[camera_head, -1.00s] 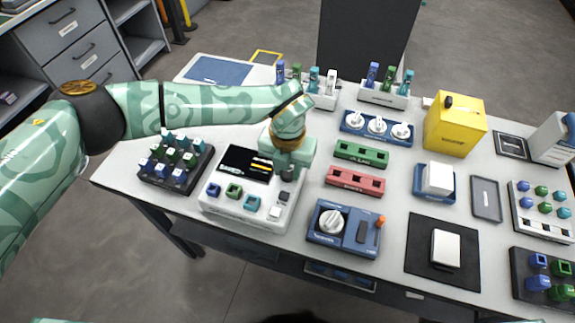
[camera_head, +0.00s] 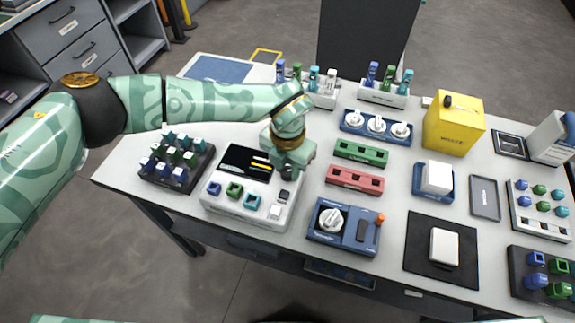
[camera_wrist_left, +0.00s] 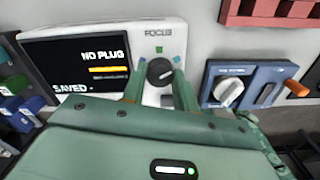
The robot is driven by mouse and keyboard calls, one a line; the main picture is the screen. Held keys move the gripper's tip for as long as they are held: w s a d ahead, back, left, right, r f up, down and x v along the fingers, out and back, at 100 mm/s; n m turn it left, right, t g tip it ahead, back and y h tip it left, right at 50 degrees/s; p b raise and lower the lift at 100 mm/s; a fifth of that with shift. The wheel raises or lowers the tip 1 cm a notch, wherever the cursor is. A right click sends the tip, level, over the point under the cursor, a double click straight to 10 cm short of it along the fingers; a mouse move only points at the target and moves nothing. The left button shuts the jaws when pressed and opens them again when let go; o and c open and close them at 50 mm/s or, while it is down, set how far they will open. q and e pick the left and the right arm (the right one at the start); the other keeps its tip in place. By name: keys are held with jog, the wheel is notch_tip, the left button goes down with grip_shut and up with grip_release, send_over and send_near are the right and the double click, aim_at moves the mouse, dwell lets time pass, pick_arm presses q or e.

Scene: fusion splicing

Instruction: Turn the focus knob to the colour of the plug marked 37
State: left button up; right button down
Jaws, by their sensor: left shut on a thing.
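The focus knob (camera_wrist_left: 160,71) is dark and round, on the white console (camera_wrist_left: 118,32) under the word FOCUS. A green mark sits above it, with bluish marks to either side; its pointer direction is unclear. My left gripper (camera_wrist_left: 158,84) is shut on the knob, one finger on each side. In the head view my left gripper (camera_head: 287,172) hides most of it. The console screen (camera_wrist_left: 78,62) reads NO PLUG and SAVED. A black rack (camera_head: 168,178) holds blue, green and teal plugs. No plug number is readable. My right gripper is not in view.
A blue unit (camera_head: 343,227) with a white dial and orange-tipped lever stands right of the console. Red (camera_head: 355,180) and green (camera_head: 361,153) blocks lie behind it. Coloured sockets line the console's front. A black mat (camera_head: 441,252) lies farther right.

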aim_at(288, 171)
pick_arm(q)
jog(key=o, duration=0.7)
notch_tip(288, 171, up, 16)
jog(key=p, duration=0.3)
jog(key=shift+r, duration=0.2)
